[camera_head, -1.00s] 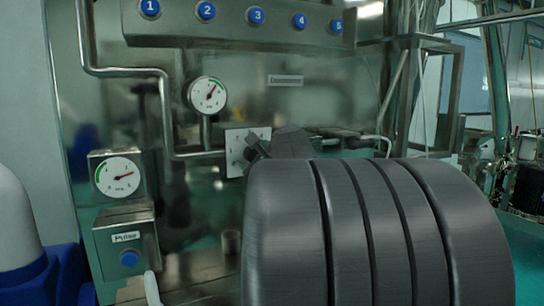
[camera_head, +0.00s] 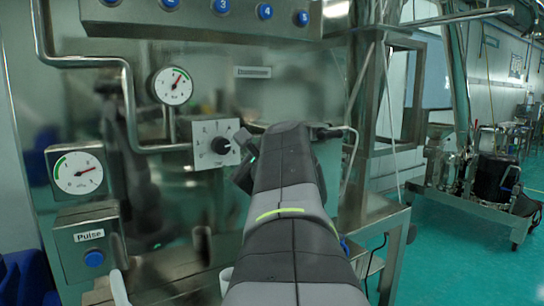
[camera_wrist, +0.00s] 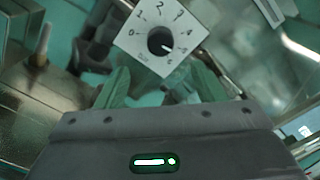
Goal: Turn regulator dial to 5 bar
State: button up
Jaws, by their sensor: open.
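The regulator dial is a black round knob (camera_head: 221,146) on a white square plate (camera_head: 203,131), mounted on the steel panel. In the wrist view the knob (camera_wrist: 160,41) shows its white pointer mark toward the lower right, near the 5. The plate (camera_wrist: 150,59) carries numbers from 0 to 6. My gripper (camera_wrist: 160,78) is open and empty, its two greenish fingers spread below the plate in that view and apart from the knob. In the head view my arm hides most of the gripper, just right of the dial.
A pressure gauge (camera_head: 173,86) sits above left of the dial, another gauge (camera_head: 78,172) at far left. A Pulse box with a blue button (camera_head: 94,258) is below it. A row of numbered blue buttons (camera_head: 265,11) runs above. Pipes (camera_head: 126,95) pass beside the plate.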

aim_at(223, 147)
jog(key=shift+v, duration=1.3)
jog(key=shift+w, duration=0.1)
jog(key=p+x, duration=0.2)
jog(key=x, duration=1.1)
jog(key=shift+w+a, duration=0.25)
jog(key=shift+s, duration=0.1)
